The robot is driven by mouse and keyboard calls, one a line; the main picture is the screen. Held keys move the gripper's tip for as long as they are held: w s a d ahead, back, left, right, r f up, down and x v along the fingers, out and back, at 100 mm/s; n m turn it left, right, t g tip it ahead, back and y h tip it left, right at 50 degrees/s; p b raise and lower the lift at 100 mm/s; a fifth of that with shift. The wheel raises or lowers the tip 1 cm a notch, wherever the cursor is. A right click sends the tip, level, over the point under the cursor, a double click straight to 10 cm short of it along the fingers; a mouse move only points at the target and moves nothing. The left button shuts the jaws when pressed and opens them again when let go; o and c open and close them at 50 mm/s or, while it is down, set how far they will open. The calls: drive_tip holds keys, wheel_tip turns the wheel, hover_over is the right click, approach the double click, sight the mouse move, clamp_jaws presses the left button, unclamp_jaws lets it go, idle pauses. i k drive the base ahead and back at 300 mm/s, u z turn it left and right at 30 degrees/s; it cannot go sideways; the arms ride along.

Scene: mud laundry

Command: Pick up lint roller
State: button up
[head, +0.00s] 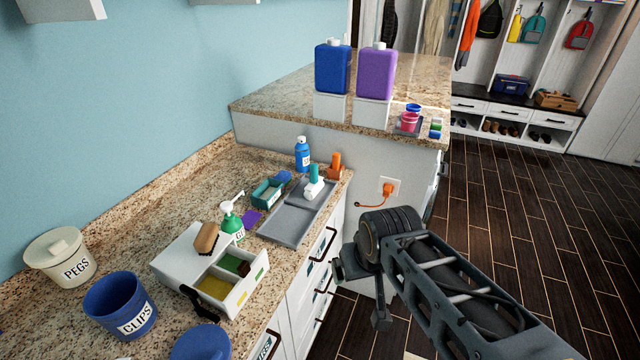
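A small item with a white body and a teal upper part (314,182) is at the far end of the grey tray (285,227) on the granite counter; it may be the lint roller, but it is too small to be sure. My gripper (362,292) hangs in front of the drawers, right of and nearer than the tray, apart from everything on the counter. Its fingers are dark and partly hidden by the wrist, so their opening is unclear. I see nothing held.
A blue bottle (302,154), an orange item (335,166), a teal box (268,192) and a green pump bottle (232,222) crowd around the tray. A divided white box (238,300) stands nearer. The raised counter (270,103) rises behind. Open floor (540,230) lies right.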

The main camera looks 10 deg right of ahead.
sight(316, 184)
drive_tip(key=z, duration=1.2)
drive_tip(key=i, duration=1.55)
drive_tip(key=u, duration=2.75)
